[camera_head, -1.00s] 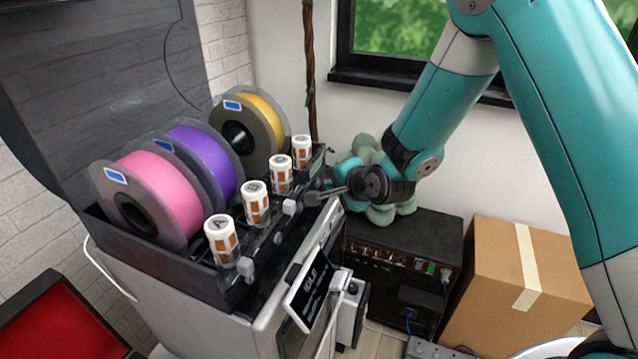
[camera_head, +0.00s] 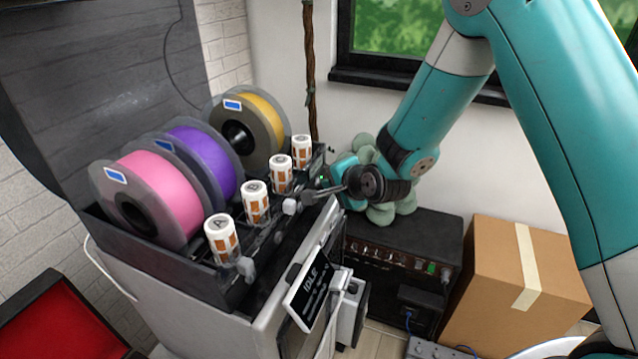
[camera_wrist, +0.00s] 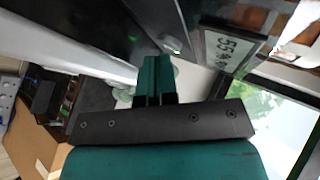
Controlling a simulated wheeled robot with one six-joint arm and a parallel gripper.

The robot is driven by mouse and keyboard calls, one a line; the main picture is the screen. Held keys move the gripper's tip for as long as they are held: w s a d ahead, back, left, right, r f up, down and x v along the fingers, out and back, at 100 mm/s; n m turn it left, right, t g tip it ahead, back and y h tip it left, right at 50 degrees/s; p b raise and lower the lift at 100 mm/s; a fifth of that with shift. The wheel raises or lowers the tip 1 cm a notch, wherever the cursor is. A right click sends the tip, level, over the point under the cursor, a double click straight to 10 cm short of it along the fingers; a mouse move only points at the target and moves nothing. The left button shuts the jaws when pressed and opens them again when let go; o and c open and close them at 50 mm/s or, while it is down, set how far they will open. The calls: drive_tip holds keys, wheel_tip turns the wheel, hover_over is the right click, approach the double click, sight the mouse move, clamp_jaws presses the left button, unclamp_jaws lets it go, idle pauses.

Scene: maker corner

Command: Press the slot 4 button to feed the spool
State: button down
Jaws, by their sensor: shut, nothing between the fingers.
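The dark filament feeder (camera_head: 150,245) on a pale machine holds a pink spool (camera_head: 165,195), a purple spool (camera_head: 205,155) and, at the far end, a yellow spool (camera_head: 258,125). Small pale blocks line its front edge; one (camera_head: 291,206) is clear, but I cannot read which is the slot 4 button. A small green light (camera_head: 321,180) shows near the far end. My gripper (camera_head: 322,191) is shut and empty, its tips close to that far front edge; contact cannot be told. In the wrist view my gripper (camera_wrist: 156,62) points along the dark housing.
Several white canisters, one being (camera_head: 221,238), stand along the feeder front. A display (camera_head: 312,283) reads IDLE below. A dark amplifier-like box (camera_head: 405,250) and a cardboard box (camera_head: 500,280) stand right, with a plant (camera_head: 380,212) behind my wrist.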

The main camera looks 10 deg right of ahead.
drive_tip(key=shift+s+d, duration=0.25)
drive_tip(key=shift+d, duration=0.15)
drive_tip(key=s+d+b, duration=0.2)
drive_tip(key=s+d, duration=0.1)
drive_tip(key=d, duration=0.2)
drive_tip(key=shift+s+b, duration=0.3)
drive_tip(key=shift+b, duration=0.05)
drive_tip(key=shift+a+r, duration=0.1)
drive_tip(key=shift+a, duration=0.05)
idle(0.3)
